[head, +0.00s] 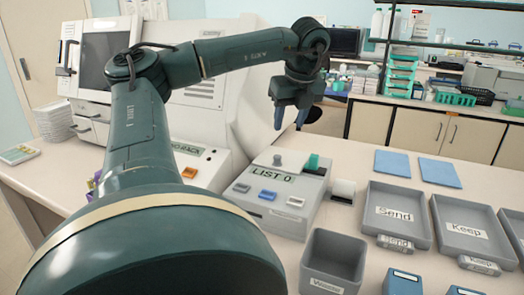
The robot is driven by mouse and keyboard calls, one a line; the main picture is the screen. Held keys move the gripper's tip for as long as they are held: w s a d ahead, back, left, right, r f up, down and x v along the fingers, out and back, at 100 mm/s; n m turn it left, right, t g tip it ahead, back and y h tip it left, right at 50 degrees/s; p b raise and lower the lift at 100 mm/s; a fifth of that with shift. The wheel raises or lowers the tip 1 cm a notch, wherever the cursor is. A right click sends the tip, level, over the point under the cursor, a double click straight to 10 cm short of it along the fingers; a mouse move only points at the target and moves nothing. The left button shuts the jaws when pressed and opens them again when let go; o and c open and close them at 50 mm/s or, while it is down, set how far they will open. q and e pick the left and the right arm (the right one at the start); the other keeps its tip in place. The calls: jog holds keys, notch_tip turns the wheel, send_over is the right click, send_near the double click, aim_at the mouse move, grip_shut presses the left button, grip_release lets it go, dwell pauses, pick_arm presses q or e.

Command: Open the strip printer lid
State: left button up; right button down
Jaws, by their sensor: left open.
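A pale grey desktop device (258,210) marked "LIST 0" stands on the bench near the middle of the head view. It looks like the strip printer, but no label confirms this. I cannot make out a separate lid or whether one is open. My left gripper (290,118) is open, pointing down, above and behind this device, apart from it. I see nothing between its fingers. My right gripper is out of view.
A large white machine (215,120) stands behind my left arm. A small white block (343,190) sits right of the device. A grey waste bin (333,258), a "Send" tray (396,240) and a "Keep" tray (475,243) are at right. Two blue sheets (392,163) lie behind them.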

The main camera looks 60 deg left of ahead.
aim_at(278, 156)
pick_arm(q)
jog(key=x, duration=1.3)
jog(key=shift+s+a+r+b, duration=0.15)
jog(key=shift+a+b, duration=0.15)
jog(key=shift+a, duration=0.05)
jog(key=shift+c, duration=0.3)
grip_shut()
